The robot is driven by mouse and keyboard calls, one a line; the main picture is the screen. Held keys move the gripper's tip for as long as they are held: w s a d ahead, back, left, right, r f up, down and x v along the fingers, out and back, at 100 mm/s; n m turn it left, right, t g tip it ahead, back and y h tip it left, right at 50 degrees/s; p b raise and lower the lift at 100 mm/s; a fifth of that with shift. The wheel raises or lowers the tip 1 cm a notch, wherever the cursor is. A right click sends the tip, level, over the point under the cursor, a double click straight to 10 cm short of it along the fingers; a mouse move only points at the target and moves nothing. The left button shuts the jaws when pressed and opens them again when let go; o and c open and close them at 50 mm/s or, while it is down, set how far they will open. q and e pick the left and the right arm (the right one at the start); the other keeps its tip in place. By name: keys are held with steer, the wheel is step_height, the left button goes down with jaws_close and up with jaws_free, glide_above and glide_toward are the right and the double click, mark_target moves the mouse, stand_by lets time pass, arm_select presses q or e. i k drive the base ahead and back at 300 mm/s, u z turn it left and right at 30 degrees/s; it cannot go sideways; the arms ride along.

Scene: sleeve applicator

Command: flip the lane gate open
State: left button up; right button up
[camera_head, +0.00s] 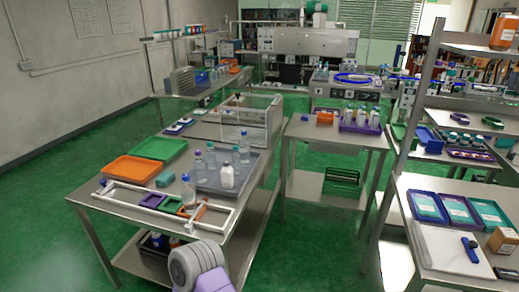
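A white rail frame (135,209) lies along the near end of the left steel table. I cannot tell for sure which part is the lane gate. A small orange piece (201,211) sits by the frame's right part, and its position, open or closed, is too small to read. A clear bottle with a blue cap (188,192) stands upright just behind it. One of my arm links, grey and lilac, shows at the bottom edge just in front of the table. Neither gripper's fingertips are visible.
An orange tray (130,168) and a green tray (158,148) lie on the table's left. A grey tray (222,190) holds several bottles behind the frame. Purple and green small bins sit inside the frame. A shelving unit (412,130) stands at right. Green floor is clear at left.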

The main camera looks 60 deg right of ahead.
mark_target(205, 199)
steer(key=z, duration=2.65)
steer(key=i, duration=2.4)
steer(key=u, duration=2.15)
